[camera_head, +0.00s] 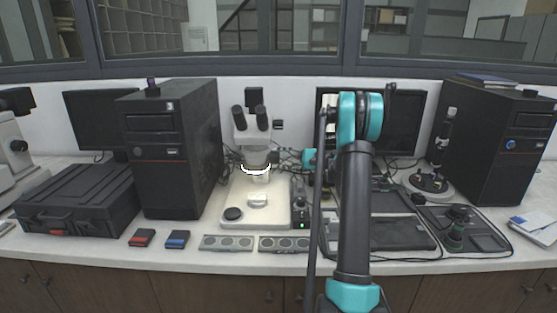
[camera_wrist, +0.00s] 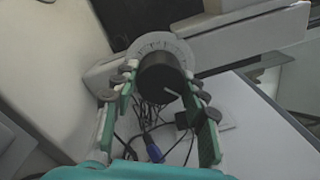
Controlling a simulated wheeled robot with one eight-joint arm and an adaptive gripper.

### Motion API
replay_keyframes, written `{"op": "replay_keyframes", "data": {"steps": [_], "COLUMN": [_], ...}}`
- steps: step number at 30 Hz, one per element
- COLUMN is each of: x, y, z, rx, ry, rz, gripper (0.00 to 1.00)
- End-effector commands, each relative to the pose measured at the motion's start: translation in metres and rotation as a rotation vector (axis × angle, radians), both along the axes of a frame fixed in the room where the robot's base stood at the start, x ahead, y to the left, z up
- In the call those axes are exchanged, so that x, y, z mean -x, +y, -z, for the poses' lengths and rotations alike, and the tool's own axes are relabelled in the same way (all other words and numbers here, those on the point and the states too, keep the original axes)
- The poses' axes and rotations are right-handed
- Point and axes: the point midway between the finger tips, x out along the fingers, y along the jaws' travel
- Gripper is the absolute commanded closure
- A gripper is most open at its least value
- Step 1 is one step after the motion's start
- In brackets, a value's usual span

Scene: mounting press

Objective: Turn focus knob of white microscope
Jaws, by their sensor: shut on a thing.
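A white microscope (camera_head: 252,135) with black eyepieces stands on a white base plate (camera_head: 240,205) in the middle of the bench in the head view. In the wrist view, a black focus knob (camera_wrist: 161,76) with a white pointer line sits in front of a pale graduated dial ring (camera_wrist: 150,45). My gripper (camera_wrist: 162,80) is around the knob, one finger on each side, shut on it. In the head view my arm stands right of the microscope. It hides most of my gripper, and I cannot see the knob there.
A black computer tower (camera_head: 180,150) stands left of the microscope, another tower (camera_head: 500,145) at the right. A small black controller (camera_head: 300,205) with a green light is beside the base. Cables (camera_wrist: 150,130) hang below the knob. A second microscope (camera_head: 18,145) is at the far left.

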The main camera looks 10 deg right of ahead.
Motion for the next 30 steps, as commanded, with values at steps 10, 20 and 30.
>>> {"op": "replay_keyframes", "data": {"steps": [10, 20, 30], "x": [0.0000, -0.0002, -0.0001], "y": [-0.0005, -0.0005, -0.0005], "z": [0.0004, 0.0003, -0.0001], "rx": [0.066, 0.127, 0.189], "ry": [-0.320, -0.627, -0.943], "rz": [0.000, 0.000, -0.002], "gripper": [0.86, 0.86, 0.86]}}
